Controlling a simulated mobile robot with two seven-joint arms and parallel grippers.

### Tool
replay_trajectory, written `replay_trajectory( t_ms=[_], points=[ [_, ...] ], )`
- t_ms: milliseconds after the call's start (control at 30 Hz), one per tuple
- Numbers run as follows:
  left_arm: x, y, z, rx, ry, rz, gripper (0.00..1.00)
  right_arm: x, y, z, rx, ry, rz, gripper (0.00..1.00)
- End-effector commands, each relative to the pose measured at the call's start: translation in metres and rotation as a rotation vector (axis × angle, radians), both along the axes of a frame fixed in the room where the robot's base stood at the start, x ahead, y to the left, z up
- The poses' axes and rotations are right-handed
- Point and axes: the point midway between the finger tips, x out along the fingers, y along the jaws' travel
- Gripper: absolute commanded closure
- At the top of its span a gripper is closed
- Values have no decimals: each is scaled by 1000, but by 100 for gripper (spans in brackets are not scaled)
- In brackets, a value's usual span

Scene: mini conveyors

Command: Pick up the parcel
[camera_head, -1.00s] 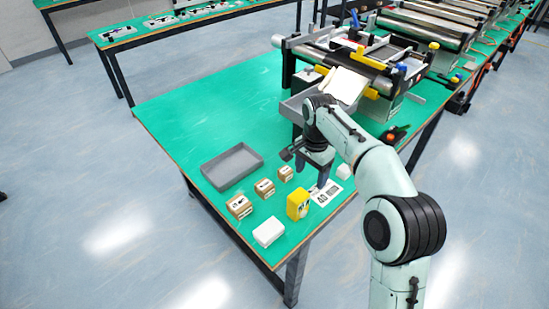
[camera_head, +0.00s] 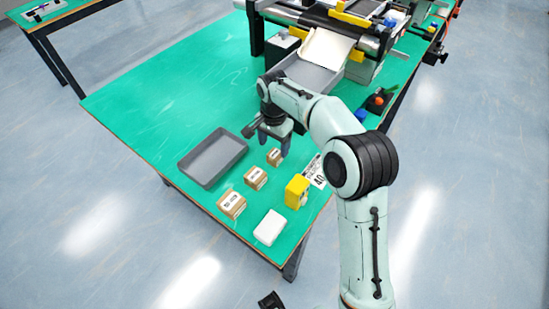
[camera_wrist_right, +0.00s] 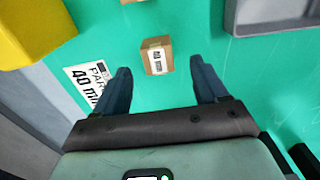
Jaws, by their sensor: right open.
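Three brown cardboard parcels with white labels stand in a row on the green table: a large one (camera_head: 231,205), a middle one (camera_head: 255,177) and a small one (camera_head: 274,157). My right gripper (camera_head: 273,146) is open and empty, pointing down just above and behind the small parcel. In the right wrist view, one brown parcel (camera_wrist_right: 157,56) with a label shows ahead, between the lines of the two open fingers (camera_wrist_right: 160,68), with clear space on both sides.
A grey tray (camera_head: 213,158) lies left of the parcels. A yellow box (camera_head: 296,192), a white box (camera_head: 269,228) and a printed card (camera_head: 317,172) lie nearby. A conveyor (camera_head: 330,25) with a grey chute bin (camera_head: 310,76) stands behind. The table's left part is clear.

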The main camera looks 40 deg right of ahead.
Motion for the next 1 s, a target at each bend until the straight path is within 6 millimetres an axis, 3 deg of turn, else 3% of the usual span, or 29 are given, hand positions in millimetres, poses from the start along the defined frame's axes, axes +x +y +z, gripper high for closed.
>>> replay_trajectory(
  t_ms=[400,700,733,900,1000],
  points=[
    [2,0,-7,1,-11,2,57,-4,-2,-50,1,3,0,28],
    [3,0,-7,2,-13,2,57,-3,-2,-55,0,-1,-1,28],
    [3,0,-7,2,-13,2,57,-3,-2,-54,0,-1,-1,31],
    [3,0,-7,2,-13,2,57,-3,-2,-54,0,0,-1,85],
    [3,0,-7,2,-13,2,57,-3,-2,-54,0,-1,0,85]
  ],
)
